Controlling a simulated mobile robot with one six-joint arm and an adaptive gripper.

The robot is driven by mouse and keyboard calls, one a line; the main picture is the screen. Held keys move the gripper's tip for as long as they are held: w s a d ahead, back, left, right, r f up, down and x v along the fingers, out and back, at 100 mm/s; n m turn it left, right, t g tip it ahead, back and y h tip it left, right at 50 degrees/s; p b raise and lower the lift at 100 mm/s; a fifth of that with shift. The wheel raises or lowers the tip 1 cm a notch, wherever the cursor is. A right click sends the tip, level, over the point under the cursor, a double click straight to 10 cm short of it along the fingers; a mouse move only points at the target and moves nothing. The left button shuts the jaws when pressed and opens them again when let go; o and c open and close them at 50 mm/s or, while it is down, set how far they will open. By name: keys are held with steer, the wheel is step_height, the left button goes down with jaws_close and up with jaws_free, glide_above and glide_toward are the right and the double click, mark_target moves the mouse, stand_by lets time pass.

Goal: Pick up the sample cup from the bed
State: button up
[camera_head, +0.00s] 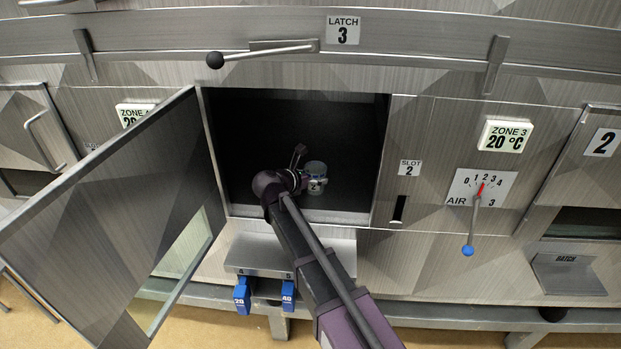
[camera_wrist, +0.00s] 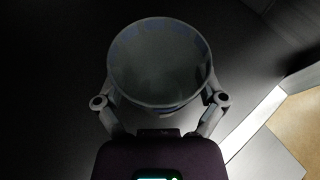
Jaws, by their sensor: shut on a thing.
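The sample cup (camera_head: 316,178) is a small round cup with a light top and a label reading 2. It is inside the dark opening of the hood, near the front edge of the bed (camera_head: 346,203). My gripper (camera_head: 301,178) reaches in through the opening and is shut on the cup. In the wrist view the cup's round top (camera_wrist: 158,62) fills the upper middle, and my gripper's fingers (camera_wrist: 160,100) lie along its two sides. The fingertips are hidden by the cup. I cannot tell whether the cup touches the bed.
The open door (camera_head: 110,220) hangs to the left of the opening. A latch lever (camera_head: 262,53) is above it. A shelf with blue tags 20 (camera_head: 242,295) and 40 (camera_head: 288,295) is below. The air lever (camera_head: 473,225) and a slot (camera_head: 399,208) are on the right.

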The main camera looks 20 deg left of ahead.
mark_target(320, 165)
steer(key=shift+r, duration=0.15)
step_height(320, 165, up, 4)
steer(key=p, duration=0.4)
steer(key=s+p, duration=0.1)
steer(key=s, duration=1.5)
steer(key=shift+a+r, duration=0.15)
steer(key=shift+r, duration=0.2)
